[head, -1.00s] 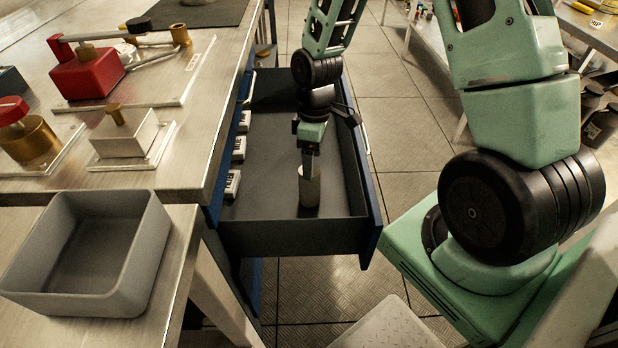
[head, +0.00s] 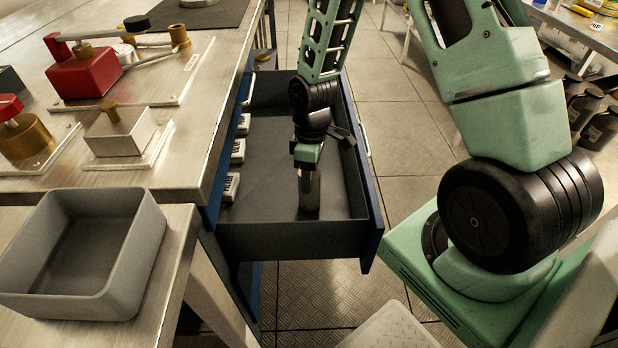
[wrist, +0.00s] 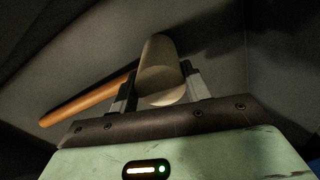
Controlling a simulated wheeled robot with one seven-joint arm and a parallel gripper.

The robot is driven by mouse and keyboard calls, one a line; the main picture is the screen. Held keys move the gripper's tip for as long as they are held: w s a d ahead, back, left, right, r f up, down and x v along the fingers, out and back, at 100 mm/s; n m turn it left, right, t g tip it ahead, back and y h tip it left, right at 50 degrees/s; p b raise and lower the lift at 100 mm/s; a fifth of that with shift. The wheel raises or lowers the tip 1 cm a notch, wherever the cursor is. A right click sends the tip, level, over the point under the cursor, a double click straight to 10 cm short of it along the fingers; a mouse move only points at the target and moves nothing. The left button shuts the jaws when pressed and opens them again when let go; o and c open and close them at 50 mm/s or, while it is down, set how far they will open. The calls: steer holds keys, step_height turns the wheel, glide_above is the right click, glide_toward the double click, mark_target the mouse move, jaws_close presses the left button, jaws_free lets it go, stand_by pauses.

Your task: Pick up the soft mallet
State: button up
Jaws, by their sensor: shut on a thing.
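The soft mallet has a pale cream cylindrical head (wrist: 160,70) and an orange-brown wooden handle (wrist: 85,100) running to the left in the wrist view. My gripper (wrist: 160,84) is shut on the mallet head, with one finger on each side. In the head view my gripper (head: 308,182) points down into the drawer. I cannot tell whether the mallet touches the drawer floor.
Several small white labelled blocks (head: 238,150) line the drawer's left side. A workbench on the left holds a grey open bin (head: 140,275), a red fixture (head: 82,72) and a pale block with a brass knob (head: 118,136). The drawer's middle floor is bare.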

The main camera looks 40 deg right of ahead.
step_height(320, 180, up, 10)
steer(key=shift+r+p, duration=0.1)
steer(key=shift+p, duration=1.1)
steer(key=o, duration=0.8)
steer(key=c, duration=0.9)
